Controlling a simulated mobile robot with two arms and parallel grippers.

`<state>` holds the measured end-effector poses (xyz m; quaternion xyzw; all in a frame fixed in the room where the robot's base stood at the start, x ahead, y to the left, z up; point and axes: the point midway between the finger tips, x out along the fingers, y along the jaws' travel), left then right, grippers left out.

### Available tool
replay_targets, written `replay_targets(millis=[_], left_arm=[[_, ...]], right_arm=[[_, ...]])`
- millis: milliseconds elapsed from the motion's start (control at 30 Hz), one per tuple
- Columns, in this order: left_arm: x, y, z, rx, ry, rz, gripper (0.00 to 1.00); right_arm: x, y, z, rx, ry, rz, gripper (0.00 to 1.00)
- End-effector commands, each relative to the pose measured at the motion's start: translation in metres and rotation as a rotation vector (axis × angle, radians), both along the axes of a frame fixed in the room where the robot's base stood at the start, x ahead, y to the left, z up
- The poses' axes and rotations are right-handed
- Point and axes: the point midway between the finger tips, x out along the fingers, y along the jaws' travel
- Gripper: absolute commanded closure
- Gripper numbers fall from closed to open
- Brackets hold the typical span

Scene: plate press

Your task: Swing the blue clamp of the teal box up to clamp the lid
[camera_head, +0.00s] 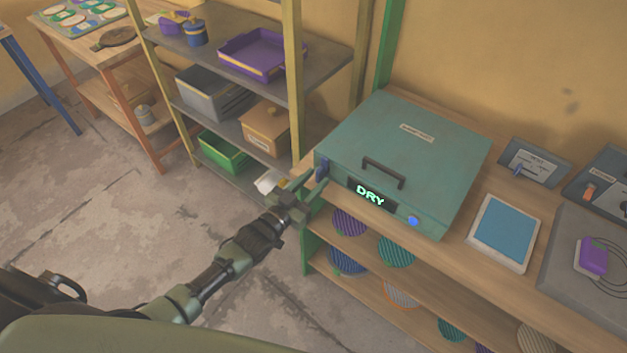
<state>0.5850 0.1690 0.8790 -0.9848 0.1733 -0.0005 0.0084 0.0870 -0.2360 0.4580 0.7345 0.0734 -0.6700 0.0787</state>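The teal box (400,160) stands on the wooden bench with its lid down. A dark handle (383,170) is on the lid, and the front panel display (370,195) reads "DRY". The small blue clamp (323,170) is at the box's front left corner, partly hidden, and its exact angle is hard to tell. My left gripper (312,186) is just below and left of the clamp, with its two fingers apart. I cannot tell whether a finger touches the clamp. My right gripper is not in view.
A blue-topped tablet (504,232), a small switch panel (535,162) and a grey unit with a purple device (592,256) lie right of the box. Striped plates (397,250) sit on shelves below. A grey shelf rack (292,88) with trays stands close at left.

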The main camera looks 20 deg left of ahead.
Motion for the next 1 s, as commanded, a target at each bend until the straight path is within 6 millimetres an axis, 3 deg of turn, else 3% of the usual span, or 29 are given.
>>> replay_targets(millis=[233,633,1000], left_arm=[[-0.010,0.003,-0.002,-0.002,0.002,0.000,0.65],[-0.067,0.024,-0.002,-0.001,0.001,0.000,0.65],[-0.073,0.027,0.000,0.000,0.000,0.000,0.65]], right_arm=[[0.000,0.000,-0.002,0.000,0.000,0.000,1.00],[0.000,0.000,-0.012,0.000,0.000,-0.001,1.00],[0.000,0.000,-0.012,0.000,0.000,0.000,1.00]])
